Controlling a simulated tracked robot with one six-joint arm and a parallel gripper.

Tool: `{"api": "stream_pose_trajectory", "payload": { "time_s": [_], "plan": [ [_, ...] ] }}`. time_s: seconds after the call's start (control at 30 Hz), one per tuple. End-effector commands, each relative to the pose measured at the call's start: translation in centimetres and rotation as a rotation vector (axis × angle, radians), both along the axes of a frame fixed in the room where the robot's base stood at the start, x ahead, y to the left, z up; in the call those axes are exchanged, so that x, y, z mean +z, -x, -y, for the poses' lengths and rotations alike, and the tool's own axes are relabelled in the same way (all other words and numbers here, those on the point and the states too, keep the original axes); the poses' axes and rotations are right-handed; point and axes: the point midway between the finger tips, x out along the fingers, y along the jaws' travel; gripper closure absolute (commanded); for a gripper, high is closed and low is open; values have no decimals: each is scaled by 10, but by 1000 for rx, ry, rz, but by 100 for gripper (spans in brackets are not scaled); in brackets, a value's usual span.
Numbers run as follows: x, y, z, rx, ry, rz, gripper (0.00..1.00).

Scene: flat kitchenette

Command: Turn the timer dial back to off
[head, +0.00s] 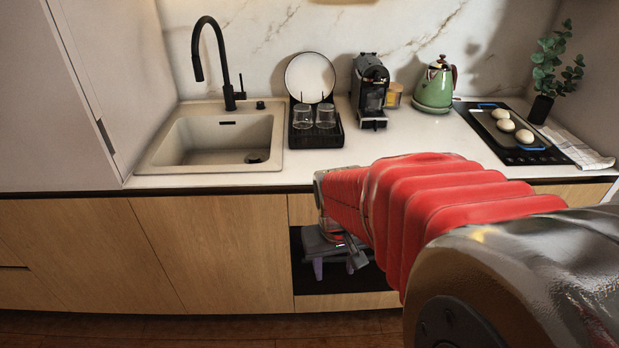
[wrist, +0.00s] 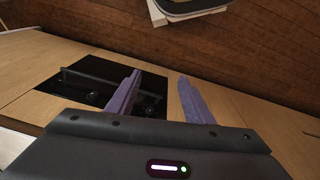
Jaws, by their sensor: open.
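The black oven front (head: 305,283) is set into the wooden cabinets below the counter, partly hidden by my arm in the head view. In the wrist view the oven (wrist: 60,82) shows at a slant, with two dark round knobs, one left knob (wrist: 94,98) and one right knob (wrist: 148,110) beside a purple finger. I cannot tell which is the timer dial or where it points. My gripper (head: 333,267) is in front of the oven, fingers apart and empty. In the wrist view my gripper (wrist: 160,80) has one finger over the oven and the other over wood.
A bar handle (wrist: 90,80) crosses the oven front. Above, the counter holds a sink (head: 215,140), a dish rack (head: 315,135), a coffee machine (head: 370,92), a green kettle (head: 435,88) and a hob (head: 515,150). Wooden floor (wrist: 110,30) lies in front of the cabinets.

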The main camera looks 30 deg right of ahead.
Motion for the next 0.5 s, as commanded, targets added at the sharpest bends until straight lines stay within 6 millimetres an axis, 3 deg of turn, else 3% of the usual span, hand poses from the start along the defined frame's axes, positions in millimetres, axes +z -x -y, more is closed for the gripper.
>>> {"api": "stream_pose_trajectory", "payload": {
  "time_s": [0.5],
  "plan": [
    [-106,11,102,-137,3,-79,53]
  ]
}}
